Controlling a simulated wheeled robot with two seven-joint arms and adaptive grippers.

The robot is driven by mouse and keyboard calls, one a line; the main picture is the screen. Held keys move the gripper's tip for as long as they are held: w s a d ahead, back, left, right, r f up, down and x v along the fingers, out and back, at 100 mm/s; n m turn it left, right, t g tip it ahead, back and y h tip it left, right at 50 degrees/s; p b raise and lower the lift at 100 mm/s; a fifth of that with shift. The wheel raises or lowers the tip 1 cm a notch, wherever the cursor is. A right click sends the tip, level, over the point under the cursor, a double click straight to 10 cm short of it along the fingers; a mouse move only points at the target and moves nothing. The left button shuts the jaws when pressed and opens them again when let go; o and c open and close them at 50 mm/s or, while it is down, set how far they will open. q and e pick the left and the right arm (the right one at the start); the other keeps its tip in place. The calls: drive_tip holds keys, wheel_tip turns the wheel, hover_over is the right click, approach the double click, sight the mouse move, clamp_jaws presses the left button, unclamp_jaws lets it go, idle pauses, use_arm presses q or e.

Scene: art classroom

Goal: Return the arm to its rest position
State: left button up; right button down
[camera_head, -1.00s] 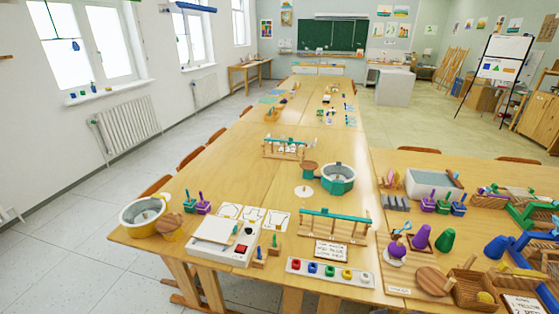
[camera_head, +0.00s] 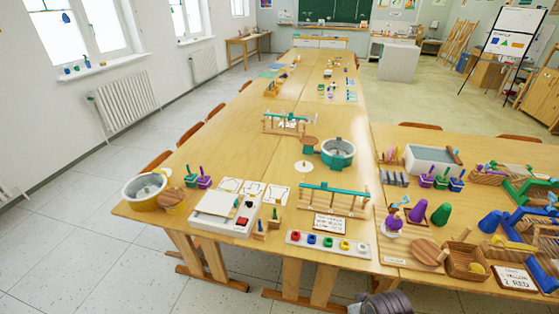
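A small dark grey, rounded part (camera_head: 385,303) shows at the bottom edge of the head view, right of centre, below the front edge of the table. It looks like a piece of one of my arms; I cannot tell which link it is. No gripper fingers show in the view, so neither gripper's opening can be seen. The rest of both arms is out of the picture.
A long wooden table (camera_head: 225,155) runs away from me, with a side table joined at right. Floor at left is clear.

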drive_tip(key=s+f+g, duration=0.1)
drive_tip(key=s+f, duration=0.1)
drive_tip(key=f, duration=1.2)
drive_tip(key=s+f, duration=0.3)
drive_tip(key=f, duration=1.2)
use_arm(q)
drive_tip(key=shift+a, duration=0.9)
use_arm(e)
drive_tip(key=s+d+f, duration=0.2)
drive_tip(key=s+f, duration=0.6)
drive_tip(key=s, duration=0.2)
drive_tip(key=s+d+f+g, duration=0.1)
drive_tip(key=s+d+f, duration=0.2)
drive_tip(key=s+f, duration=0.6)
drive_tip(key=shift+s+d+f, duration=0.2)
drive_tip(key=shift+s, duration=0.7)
